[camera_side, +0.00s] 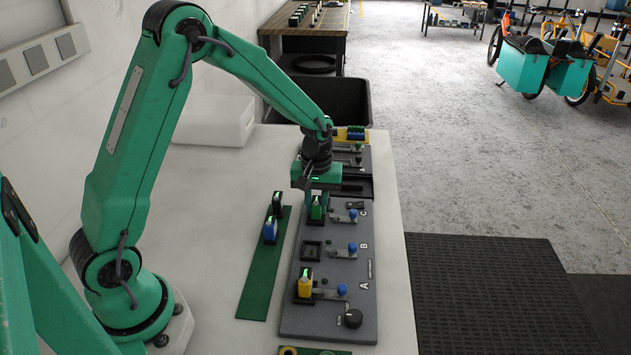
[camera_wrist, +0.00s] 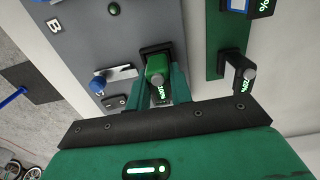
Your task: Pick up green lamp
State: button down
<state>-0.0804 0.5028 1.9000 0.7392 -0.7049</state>
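The green lamp (camera_side: 317,209) stands upright in a dark square socket near letter C on the grey panel (camera_side: 325,285). In the wrist view, the green lamp (camera_wrist: 157,69) shows a lit percentage label. My gripper (camera_side: 317,197) points down over it. In the wrist view, the two teal fingers of my gripper (camera_wrist: 159,85) lie on either side of the lamp, very close to it. I cannot tell whether they press on it. The lamp still sits in its socket.
A yellow lamp (camera_side: 305,283) stands at A; the socket (camera_side: 311,250) at B is empty. A blue lamp (camera_side: 270,230) and a dark one (camera_side: 277,203) stand on the green strip (camera_side: 262,285) to the left. Blue-knobbed levers (camera_side: 352,248) line the panel's right side.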

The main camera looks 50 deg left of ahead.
aim_at(316, 201)
jog(key=shift+r, duration=0.15)
jog(key=shift+r, duration=3.35)
